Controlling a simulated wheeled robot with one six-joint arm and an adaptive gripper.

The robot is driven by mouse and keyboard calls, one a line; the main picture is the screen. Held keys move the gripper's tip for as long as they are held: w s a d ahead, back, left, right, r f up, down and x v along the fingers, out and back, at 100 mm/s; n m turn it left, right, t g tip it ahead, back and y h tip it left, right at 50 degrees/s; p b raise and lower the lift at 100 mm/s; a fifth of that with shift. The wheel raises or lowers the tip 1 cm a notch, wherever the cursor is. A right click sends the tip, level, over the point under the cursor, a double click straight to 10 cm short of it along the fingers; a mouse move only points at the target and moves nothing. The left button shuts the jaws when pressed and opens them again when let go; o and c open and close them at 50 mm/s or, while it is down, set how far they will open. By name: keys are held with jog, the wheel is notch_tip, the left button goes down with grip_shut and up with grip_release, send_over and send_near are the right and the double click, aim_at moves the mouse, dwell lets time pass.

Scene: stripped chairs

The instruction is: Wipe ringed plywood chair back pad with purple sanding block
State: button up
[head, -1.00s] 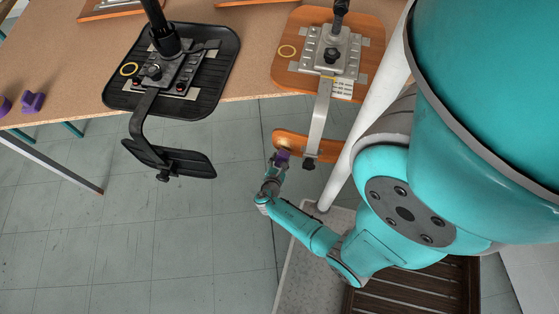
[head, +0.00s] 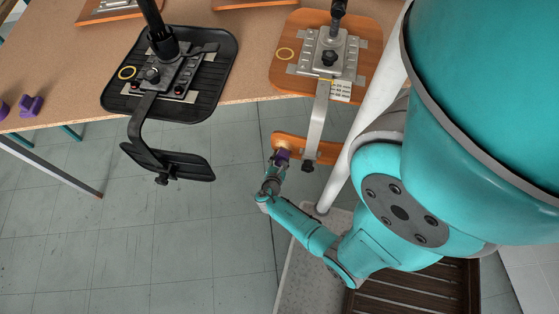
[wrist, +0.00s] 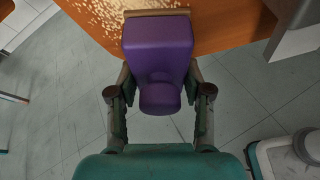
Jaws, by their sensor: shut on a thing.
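The plywood chair (head: 369,68) lies upside down on the table, with a tan ring (head: 285,54) on its seat underside. Its orange plywood back pad (head: 325,152) hangs past the table edge on a metal bar. My gripper (head: 277,162) is shut on the purple sanding block (head: 283,154) at the pad's left end. In the wrist view, the block (wrist: 157,50) sits between both fingers (wrist: 158,88), its far end at the pad (wrist: 232,28). Contact there is hard to tell. Pale specks cover the pad's left part. The block hides part of the pad.
A black chair (head: 215,60) with a yellow ring lies to the left on the particleboard table (head: 75,55). A white post (head: 343,168) stands just right of the pad. Open floor (head: 220,225) lies below left.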

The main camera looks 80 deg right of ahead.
aim_at(280, 156)
jog(key=shift+r, duration=0.15)
jog(key=shift+r, duration=5.2)
jog(key=shift+d, duration=0.15)
